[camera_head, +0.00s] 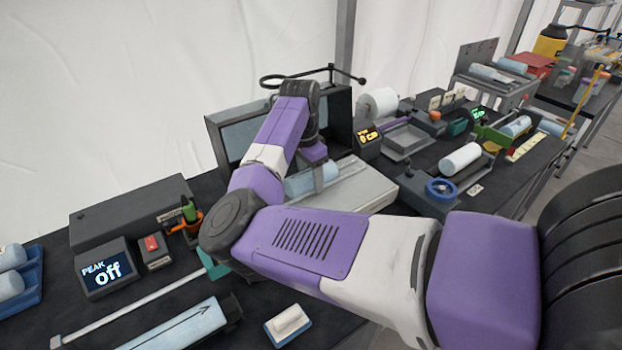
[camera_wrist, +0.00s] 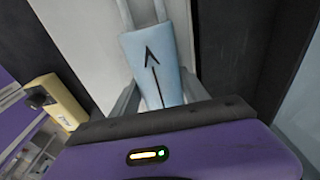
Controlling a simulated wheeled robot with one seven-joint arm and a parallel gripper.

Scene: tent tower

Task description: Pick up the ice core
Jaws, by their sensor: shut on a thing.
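The ice core is a pale blue cylinder. In the wrist view it (camera_wrist: 148,62) lies between the fingers of my gripper (camera_wrist: 156,92), with a black arrow on its upper side pointing away from me. In the head view the core (camera_head: 300,184) shows beyond my arm, over a pale grey case (camera_head: 357,192). My gripper (camera_head: 322,176) is shut on the core. My arm hides part of the core, and I cannot tell whether it touches the surface below.
A dark upright frame (camera_head: 338,115) stands just behind the core. Another pale blue cylinder with an arrow (camera_head: 190,325) lies at the front left. White cylinders (camera_head: 461,159) and tools crowd the right side of the bench.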

